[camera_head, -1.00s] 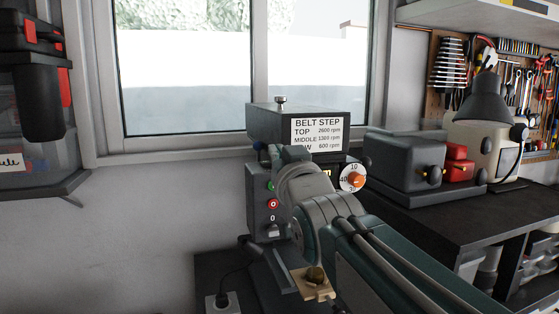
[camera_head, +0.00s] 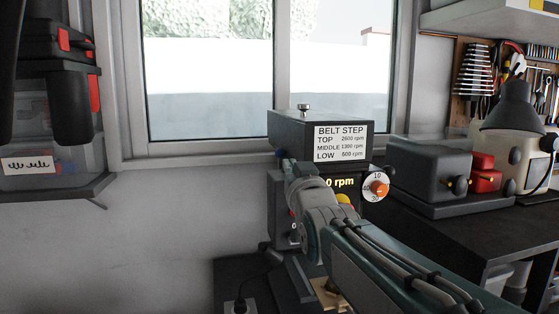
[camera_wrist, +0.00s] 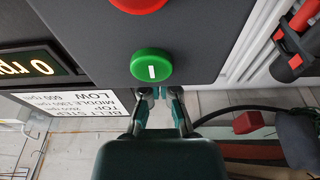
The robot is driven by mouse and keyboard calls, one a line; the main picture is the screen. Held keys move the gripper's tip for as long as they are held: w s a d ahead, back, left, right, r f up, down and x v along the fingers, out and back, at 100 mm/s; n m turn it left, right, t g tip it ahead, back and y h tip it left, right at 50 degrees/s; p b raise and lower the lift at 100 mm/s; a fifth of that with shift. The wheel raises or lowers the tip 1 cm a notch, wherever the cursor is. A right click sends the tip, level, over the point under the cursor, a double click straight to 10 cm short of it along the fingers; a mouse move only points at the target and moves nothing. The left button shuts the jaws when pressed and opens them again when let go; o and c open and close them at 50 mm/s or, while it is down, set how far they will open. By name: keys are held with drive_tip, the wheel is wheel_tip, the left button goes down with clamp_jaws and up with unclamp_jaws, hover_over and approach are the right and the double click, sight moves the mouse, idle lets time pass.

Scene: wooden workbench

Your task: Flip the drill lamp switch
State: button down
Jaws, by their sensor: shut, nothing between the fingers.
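The drill press head (camera_head: 310,128) stands in front of the window, with a dark control panel on its front. In the wrist view the picture is upside down. It shows a green button (camera_wrist: 151,65) with a white bar and part of a red button (camera_wrist: 139,4). In the head view my arm hides the fingertips and the green button. A small control marked 0 (camera_head: 294,232) shows below; I cannot tell which control is the lamp switch.
The wall between is clear.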

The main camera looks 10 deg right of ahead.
drive_tip(key=shift+f, duration=0.1)
drive_tip(key=shift+f, duration=0.35)
drive_tip(key=r, duration=0.3)
drive_tip(key=shift+s+a+r, duration=0.1)
drive_tip(key=shift+s+r, duration=0.25)
drive_tip(key=shift+s, duration=0.15)
drive_tip(key=s+f, duration=0.4)
drive_tip(key=s, duration=0.4)
drive_tip(key=shift+s+f, duration=0.15)
drive_tip(key=shift+s, duration=0.15)
